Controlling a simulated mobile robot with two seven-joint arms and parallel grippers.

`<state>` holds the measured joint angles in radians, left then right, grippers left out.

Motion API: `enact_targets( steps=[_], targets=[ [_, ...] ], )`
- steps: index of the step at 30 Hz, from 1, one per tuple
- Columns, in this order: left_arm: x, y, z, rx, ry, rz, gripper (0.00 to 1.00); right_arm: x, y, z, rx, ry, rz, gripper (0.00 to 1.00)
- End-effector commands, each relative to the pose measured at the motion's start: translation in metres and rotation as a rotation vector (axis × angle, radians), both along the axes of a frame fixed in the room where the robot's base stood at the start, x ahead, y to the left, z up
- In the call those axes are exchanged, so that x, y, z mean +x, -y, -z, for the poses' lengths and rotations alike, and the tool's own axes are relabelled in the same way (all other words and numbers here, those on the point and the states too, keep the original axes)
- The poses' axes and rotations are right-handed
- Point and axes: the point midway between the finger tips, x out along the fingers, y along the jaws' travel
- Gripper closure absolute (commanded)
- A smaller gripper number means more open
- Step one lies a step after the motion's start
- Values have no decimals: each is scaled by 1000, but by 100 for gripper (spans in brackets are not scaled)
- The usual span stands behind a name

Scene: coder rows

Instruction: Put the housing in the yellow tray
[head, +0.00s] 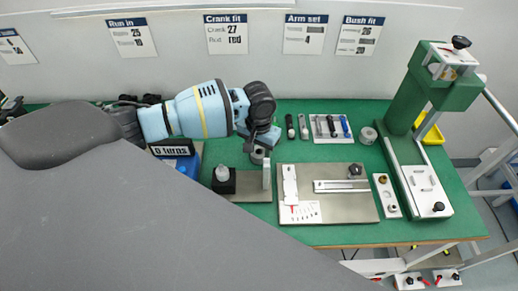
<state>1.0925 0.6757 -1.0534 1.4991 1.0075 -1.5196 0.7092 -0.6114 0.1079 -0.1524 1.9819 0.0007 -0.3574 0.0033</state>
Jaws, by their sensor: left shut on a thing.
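My left gripper (262,141) reaches in from the left and is over the green bench, pointing down. It is shut on the housing (258,154), a small grey round part that shows just below the fingers. The fingers and wrist hide much of it. I cannot tell whether it touches the bench. The yellow tray (434,134) is at the far right, mostly hidden behind the green press. My right gripper is not in view.
The green press (408,100) stands at the right. A grey plate fixture (340,215) lies at the front middle, with a black block (224,182) to its left. Several tools and a grey ring (368,135) lie at the back. A blue bin (188,163) is at the left.

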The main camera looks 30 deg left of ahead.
Motion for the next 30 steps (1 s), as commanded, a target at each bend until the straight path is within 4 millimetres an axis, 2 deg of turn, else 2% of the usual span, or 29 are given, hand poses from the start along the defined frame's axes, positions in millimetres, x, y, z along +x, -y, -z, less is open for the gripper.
enact_targets(
  steps=[7, 8, 12, 23, 26, 30],
  targets=[
    [0, 0, 3, -1, 0, -1, 81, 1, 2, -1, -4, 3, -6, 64],
    [0, 0, 3, 0, 0, -1, 50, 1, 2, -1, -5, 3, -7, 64],
    [0, 0, 3, 0, 0, -1, 32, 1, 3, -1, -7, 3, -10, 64],
    [0, 0, -2, 0, 2, 1, 32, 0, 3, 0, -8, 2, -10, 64],
    [1, 0, -13, -1, 4, 0, 32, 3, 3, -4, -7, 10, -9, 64],
    [2, 0, -40, -2, 7, 1, 32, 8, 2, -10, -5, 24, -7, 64]
  ],
)
